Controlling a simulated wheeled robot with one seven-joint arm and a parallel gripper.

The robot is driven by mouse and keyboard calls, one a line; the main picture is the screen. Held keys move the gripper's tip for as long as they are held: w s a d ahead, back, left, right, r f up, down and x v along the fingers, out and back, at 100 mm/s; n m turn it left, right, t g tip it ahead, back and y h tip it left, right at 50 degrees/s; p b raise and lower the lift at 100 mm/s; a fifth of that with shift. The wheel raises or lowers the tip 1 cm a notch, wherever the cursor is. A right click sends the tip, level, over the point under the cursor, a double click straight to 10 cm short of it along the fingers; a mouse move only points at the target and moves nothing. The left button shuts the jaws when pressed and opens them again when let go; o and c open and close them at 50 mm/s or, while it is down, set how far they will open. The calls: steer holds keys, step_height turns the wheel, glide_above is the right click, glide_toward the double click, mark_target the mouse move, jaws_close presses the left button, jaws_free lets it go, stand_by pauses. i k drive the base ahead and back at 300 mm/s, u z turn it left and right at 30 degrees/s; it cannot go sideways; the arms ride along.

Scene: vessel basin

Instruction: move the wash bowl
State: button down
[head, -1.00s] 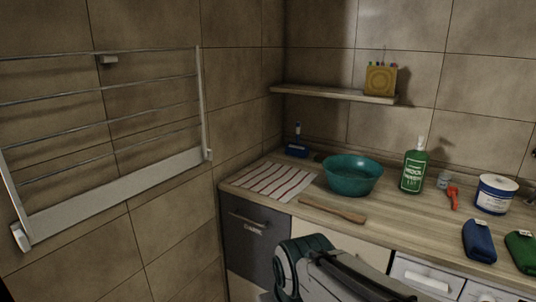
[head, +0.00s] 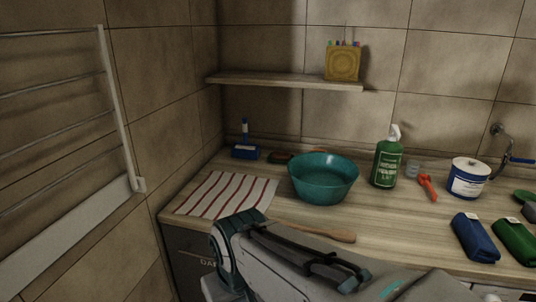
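The wash bowl (head: 323,180) is a teal, wide-rimmed bowl standing upright on the wooden counter, and it looks empty. A white cloth with red stripes (head: 228,195) lies flat to its left. My arm crosses the lower middle of the head view in front of the counter. Its visible links are below and nearer than the bowl and overlap part of a wooden utensil. The fingertips of my gripper cannot be made out, so its opening and its distance to the bowl are hidden.
A green bottle (head: 387,160) stands just right of the bowl. A wooden utensil (head: 318,231) lies in front of it, and a blue brush (head: 245,147) stands behind left. A red tool (head: 427,187), a white-blue tub (head: 467,179) and folded cloths (head: 475,237) are farther right. A shelf (head: 285,81) hangs above.

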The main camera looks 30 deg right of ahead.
mark_target(323, 179)
steer(key=z, duration=0.7)
steer(key=i, duration=0.85)
steer(key=z, duration=0.8)
